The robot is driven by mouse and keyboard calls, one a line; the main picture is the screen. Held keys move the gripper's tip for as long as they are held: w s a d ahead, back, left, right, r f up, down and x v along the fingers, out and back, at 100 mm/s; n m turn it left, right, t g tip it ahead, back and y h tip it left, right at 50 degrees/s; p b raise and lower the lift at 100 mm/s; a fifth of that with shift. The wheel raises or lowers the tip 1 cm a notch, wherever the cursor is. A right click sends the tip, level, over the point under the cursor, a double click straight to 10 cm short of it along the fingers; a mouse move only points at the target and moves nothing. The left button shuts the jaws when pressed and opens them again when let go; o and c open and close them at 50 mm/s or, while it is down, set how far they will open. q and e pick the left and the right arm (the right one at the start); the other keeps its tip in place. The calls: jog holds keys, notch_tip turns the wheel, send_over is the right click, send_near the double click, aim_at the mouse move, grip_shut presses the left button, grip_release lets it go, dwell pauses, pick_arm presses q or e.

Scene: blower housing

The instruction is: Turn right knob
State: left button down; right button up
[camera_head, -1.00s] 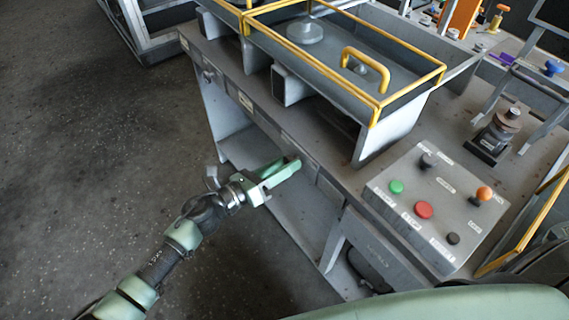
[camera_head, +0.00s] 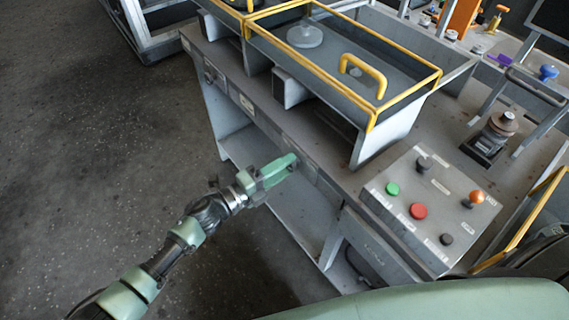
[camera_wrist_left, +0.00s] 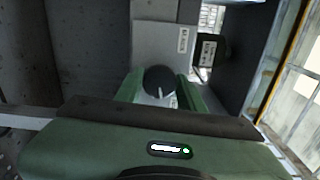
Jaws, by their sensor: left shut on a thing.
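My left gripper (camera_head: 284,166) is at the front face of the grey workbench (camera_head: 342,178), below the yellow-railed tray. In the left wrist view, a round black knob (camera_wrist_left: 160,80) with a white mark on its face sits between the two green fingers of the left gripper (camera_wrist_left: 158,92). The fingers are shut on the knob, one on each side. A pale panel with a small label (camera_wrist_left: 182,40) is behind it. In the head view the knob is hidden by the fingers. My right gripper is not in view.
A sloped control box (camera_head: 432,208) with green, red, black and orange controls stands on the bench at right. The yellow-railed tray (camera_head: 345,62) is above the gripper. A lower shelf (camera_head: 290,205) lies beneath. Open floor (camera_head: 90,170) is at left.

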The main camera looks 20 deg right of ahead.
pick_arm(q)
jog(key=shift+n+p, duration=0.85)
jog(key=shift+n, duration=2.65)
jog(key=c, duration=0.9)
grip_release()
jog(key=shift+f, duration=0.1)
jog(key=shift+b+v, duration=0.3)
jog(key=shift+v, duration=3.6)
jog(key=shift+w, duration=0.1)
